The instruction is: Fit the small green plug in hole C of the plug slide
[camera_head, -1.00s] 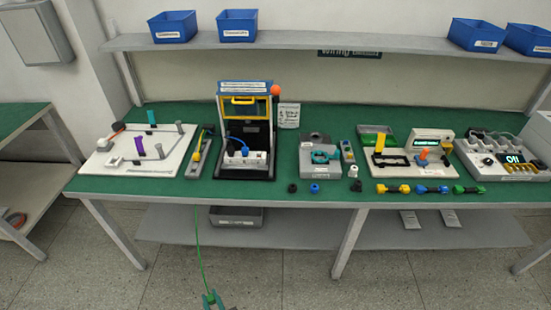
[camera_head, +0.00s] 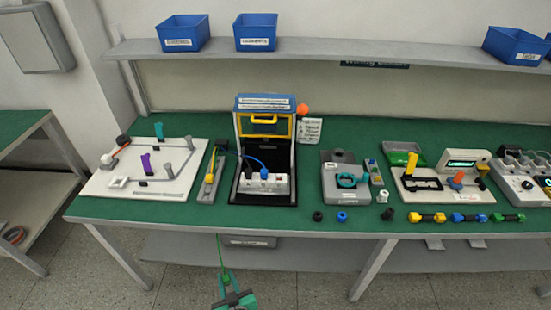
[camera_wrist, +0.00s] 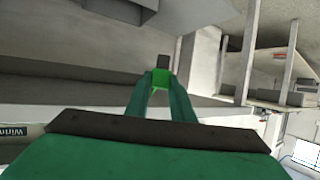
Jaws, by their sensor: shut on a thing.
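My gripper (camera_head: 228,279) is low at the bottom of the head view, in front of the bench and well below its top. In the wrist view, its two green fingers (camera_wrist: 160,100) are shut on a small bright green plug (camera_wrist: 160,80) with a grey end. A thin green line (camera_head: 219,250) runs up from the gripper towards the bench edge. A white socket block (camera_head: 264,183) with a blue plug and cable stands in a black frame. A narrow grey holder (camera_head: 208,187) with a yellow part lies left of it. I cannot tell which is the plug slide; hole letters are unreadable.
The green bench top (camera_head: 265,218) has a clear strip along its front edge. A white board (camera_head: 120,185) is at left; a grey fixture (camera_head: 346,190) and small loose parts are at right. A shelf (camera_head: 330,55) with blue bins runs above.

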